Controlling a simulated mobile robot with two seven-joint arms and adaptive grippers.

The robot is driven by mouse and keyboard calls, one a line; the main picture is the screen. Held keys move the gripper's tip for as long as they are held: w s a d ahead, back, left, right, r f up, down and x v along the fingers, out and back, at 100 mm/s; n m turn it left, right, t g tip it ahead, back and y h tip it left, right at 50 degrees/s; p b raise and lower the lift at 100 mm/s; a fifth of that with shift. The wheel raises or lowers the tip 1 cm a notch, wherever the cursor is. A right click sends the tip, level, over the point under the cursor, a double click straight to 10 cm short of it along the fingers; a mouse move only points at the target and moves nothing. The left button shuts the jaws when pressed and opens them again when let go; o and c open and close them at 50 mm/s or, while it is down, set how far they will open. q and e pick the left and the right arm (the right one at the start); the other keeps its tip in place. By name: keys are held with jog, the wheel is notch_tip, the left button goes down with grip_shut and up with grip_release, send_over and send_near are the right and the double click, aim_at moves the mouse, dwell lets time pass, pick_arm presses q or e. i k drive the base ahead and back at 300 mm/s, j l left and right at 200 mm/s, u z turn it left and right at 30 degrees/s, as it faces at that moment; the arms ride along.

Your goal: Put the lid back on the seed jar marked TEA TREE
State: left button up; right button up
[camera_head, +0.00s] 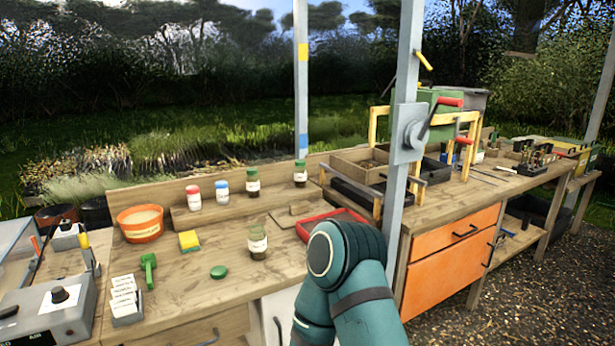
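An open glass jar (258,243) with dark contents and a pale label stands upright on the wooden bench, with no lid on it. Its label is too small to read, so I cannot tell whether it says TEA TREE. A loose green lid (218,272) lies on the bench to the left of the jar and nearer to me, apart from it. Neither of my grippers shows. A teal link of one of my arms stands at the bottom centre, right of the jar, and hides part of the bench.
Lidded jars stand on the rear shelf: red (194,199), blue (222,194) and two green (253,184). An orange bowl (140,226), yellow sponge (189,240), green tool (149,268), label holder (125,303) and red tray (318,218) surround the bench's clear middle. A grey post (407,130) rises right.

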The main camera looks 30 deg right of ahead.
aim_at(256, 234)
jog(key=l+u, duration=0.2)
jog(key=l, duration=1.6)
jog(key=l+u, duration=0.15)
jog(key=l, duration=1.7)
jog(key=j+z, duration=0.15)
jog(key=j, duration=0.45)
jog(key=k+j+z, duration=0.15)
jog(key=j, duration=0.45)
jog(key=j+z, duration=0.2)
jog(key=j, duration=0.45)
